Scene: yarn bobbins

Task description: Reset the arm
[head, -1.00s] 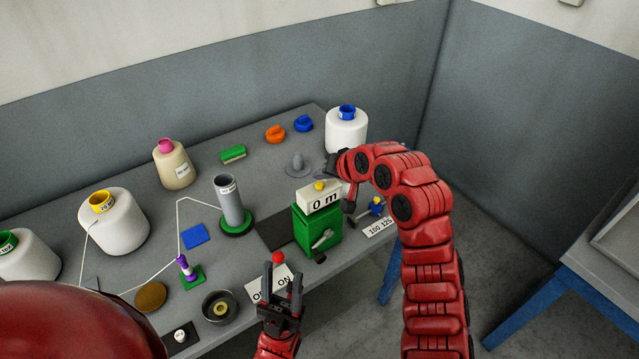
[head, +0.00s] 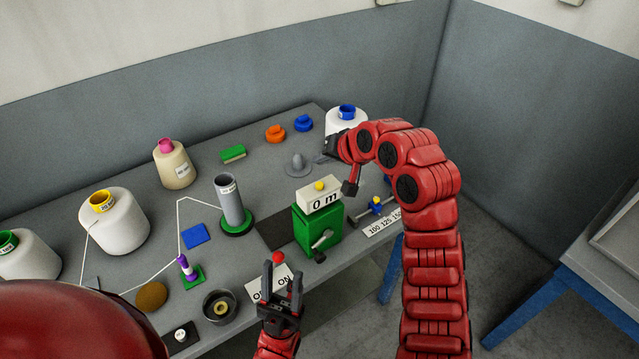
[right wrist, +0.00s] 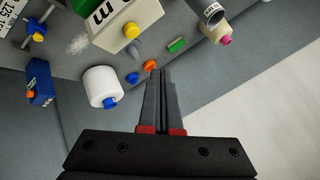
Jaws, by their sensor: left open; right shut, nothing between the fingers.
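My right arm reaches in from the right in the head view. Its gripper (head: 326,156) is over the far right part of the table, in front of the white bobbin with the blue top (head: 340,122). In the right wrist view the fingers (right wrist: 157,74) are shut with nothing between them, and the white bobbin is left of them.
A green box (head: 318,232) with a crank and a "0 m" counter (head: 325,201) stands near the right gripper. A blue slider (head: 377,203) is by a number scale (head: 381,223). A grey cone (head: 296,164), a grey tube (head: 229,203) and other bobbins stand on the table.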

